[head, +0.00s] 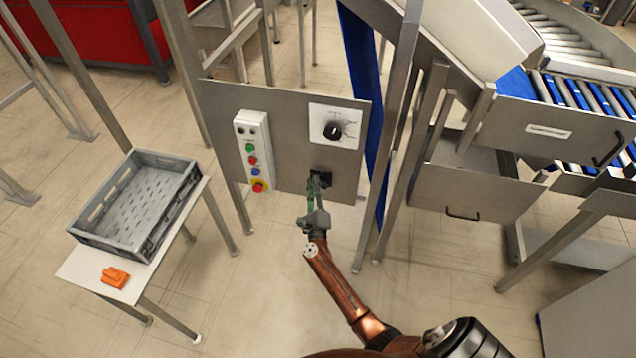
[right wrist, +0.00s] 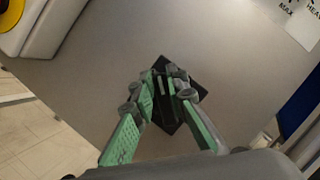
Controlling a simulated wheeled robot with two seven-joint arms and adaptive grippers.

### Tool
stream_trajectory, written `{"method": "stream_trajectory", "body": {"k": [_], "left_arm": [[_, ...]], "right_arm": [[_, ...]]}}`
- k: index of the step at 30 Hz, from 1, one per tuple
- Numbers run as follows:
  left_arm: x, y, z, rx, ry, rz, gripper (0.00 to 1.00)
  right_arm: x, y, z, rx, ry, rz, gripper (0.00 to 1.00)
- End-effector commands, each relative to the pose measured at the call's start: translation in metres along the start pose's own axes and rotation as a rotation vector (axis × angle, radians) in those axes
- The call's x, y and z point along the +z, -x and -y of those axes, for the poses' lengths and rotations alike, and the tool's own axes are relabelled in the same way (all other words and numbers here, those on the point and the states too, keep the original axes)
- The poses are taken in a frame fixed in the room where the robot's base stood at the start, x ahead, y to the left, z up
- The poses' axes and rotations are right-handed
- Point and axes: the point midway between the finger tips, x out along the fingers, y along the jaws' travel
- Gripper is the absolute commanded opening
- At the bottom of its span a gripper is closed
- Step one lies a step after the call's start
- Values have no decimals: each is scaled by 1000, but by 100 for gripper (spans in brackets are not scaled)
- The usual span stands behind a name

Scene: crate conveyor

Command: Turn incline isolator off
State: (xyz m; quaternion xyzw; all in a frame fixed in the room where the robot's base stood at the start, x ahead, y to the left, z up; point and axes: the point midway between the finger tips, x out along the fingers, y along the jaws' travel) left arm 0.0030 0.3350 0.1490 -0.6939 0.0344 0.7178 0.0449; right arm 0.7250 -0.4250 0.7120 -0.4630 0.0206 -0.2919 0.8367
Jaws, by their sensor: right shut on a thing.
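The incline isolator is a small black square switch low on the grey panel (head: 290,130). In the right wrist view the isolator (right wrist: 166,118) looks like a tilted black diamond behind my fingers. My right gripper (head: 317,182), with green finger pads, reaches up to it from below. In the right wrist view the gripper (right wrist: 163,80) is shut on the isolator's black handle, with one fingertip on each side. The fingers hide much of the handle, and I cannot read its position. My left gripper is not in view.
A black rotary knob (head: 333,131) on a white label sits above the isolator. A push-button box (head: 253,150) is to its left. A grey crate (head: 148,246) and an orange item (head: 115,277) rest on a side table. Frame posts stand right of the panel.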

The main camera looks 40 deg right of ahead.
Motion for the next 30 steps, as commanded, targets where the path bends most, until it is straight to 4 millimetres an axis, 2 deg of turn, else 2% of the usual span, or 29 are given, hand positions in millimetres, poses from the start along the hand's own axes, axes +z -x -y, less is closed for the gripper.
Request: {"method": "stream_trajectory", "body": {"k": [1, 6, 14, 24, 30], "left_arm": [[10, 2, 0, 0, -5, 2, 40], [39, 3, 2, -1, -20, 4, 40], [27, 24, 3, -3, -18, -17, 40], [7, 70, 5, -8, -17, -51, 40], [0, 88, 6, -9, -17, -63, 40]], "right_arm": [[5, -1, 2, 10, 14, 4, 0], [5, -1, 0, 34, 75, 4, 0], [5, -1, -1, 77, 176, 4, 0], [6, -1, -4, 174, 410, 5, 0], [3, 0, -8, 219, 520, 4, 0]]}}
